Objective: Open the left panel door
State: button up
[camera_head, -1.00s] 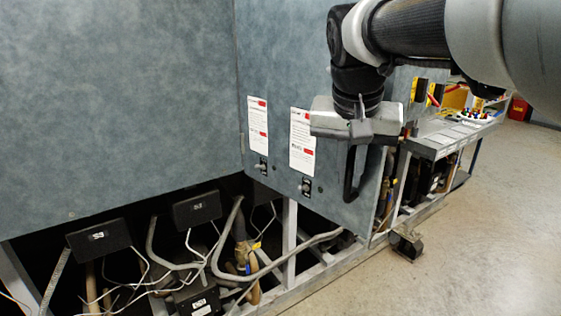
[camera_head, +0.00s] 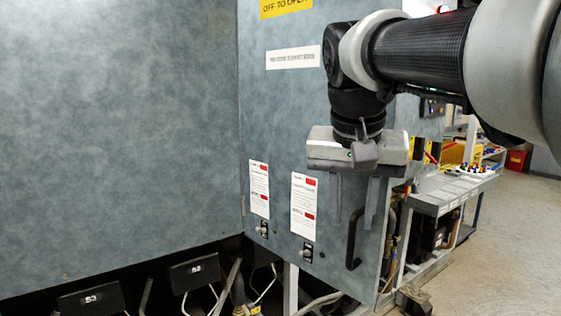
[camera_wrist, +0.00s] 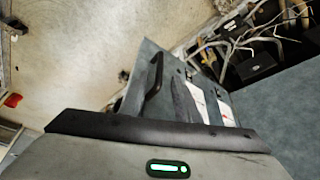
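The blue-grey panel door (camera_head: 285,110) with paper labels stands upright and looks closed in the head view. Its black bar handle (camera_head: 353,240) is vertical, near the door's lower right edge; the handle also shows in the wrist view (camera_wrist: 154,75). My gripper (camera_head: 353,215) hangs in front of the door, with two grey fingers pointing down and spread apart. It looks open and empty. In the head view the fingertips overlap the handle's upper end; I cannot tell the depth gap. No contact is visible.
A large blue-grey panel (camera_head: 120,120) fills the left. Below are black boxes (camera_head: 195,272), cables and pipes in the open rack base. A bench (camera_head: 450,190) with small items stands at the right, with a red bin (camera_head: 516,159) behind.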

jog(key=p+v, duration=0.1)
jog(key=v, duration=0.9)
jog(key=shift+r, duration=0.2)
jog(key=s+f+n, duration=0.1)
jog(key=s+f, duration=0.2)
jog(key=f, duration=0.4)
jog(key=s+d+f+n+y, duration=0.1)
jog(key=s+f, duration=0.2)
jog(key=f, duration=0.5)
jog(key=s+f+n+t+p, duration=0.1)
jog(key=s+f, duration=0.3)
jog(key=f, duration=0.4)
jog(key=shift+d+n+y, duration=0.3)
jog(key=shift+d+n, duration=0.05)
jog(key=shift+n, duration=0.25)
jog(key=shift+w, duration=0.1)
